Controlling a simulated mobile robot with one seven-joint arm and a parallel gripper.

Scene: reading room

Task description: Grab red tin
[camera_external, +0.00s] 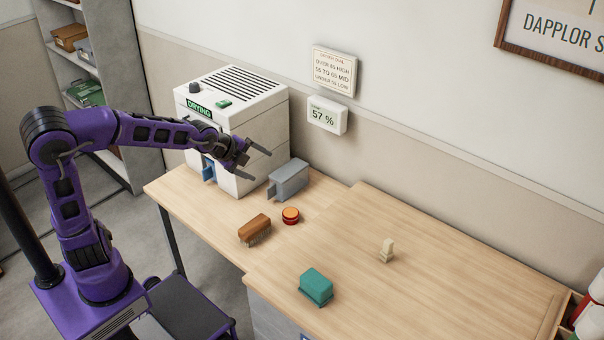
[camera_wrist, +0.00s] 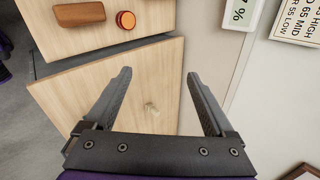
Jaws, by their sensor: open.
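The red tin (camera_external: 290,215), small and round with an orange-red top, stands on the wooden tabletop in front of the grey box. It also shows at the top of the wrist view (camera_wrist: 126,20), left of centre and beyond my fingertips. My gripper (camera_external: 262,165) is open and empty, raised in front of the white machine, up and to the left of the tin in the external view. Both spread fingers show in the wrist view (camera_wrist: 159,73), with nothing between them touching either one. The tin is in full sight.
A wooden brush (camera_external: 254,229) lies close to the tin's left, and a grey box (camera_external: 288,180) stands behind it. The white machine (camera_external: 250,110) is at the table's left end. A teal block (camera_external: 316,286) and a cream figure (camera_external: 387,250) are on the right section (camera_external: 450,290), otherwise mostly bare.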

